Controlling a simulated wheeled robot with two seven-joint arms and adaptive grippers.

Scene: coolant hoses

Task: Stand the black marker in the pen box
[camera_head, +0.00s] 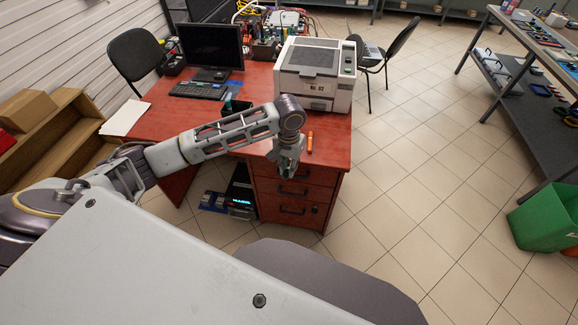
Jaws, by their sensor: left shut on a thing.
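My left gripper (289,168) hangs fingers-down at the front edge of the red desk, right of its middle. It is shut on a small dark thing that I take for the black marker; the fingers hide most of it. A dark open box (236,105), apparently the pen box, stands on the desk behind my left forearm, which partly covers it. The gripper is to the right of this box and nearer to me, apart from it. My right gripper is not in view.
An orange marker (310,141) lies on the red desk (325,125) just right of my left gripper. A white printer (318,72) stands behind it. A keyboard (198,91), a monitor (211,46) and white paper (125,117) are further left.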

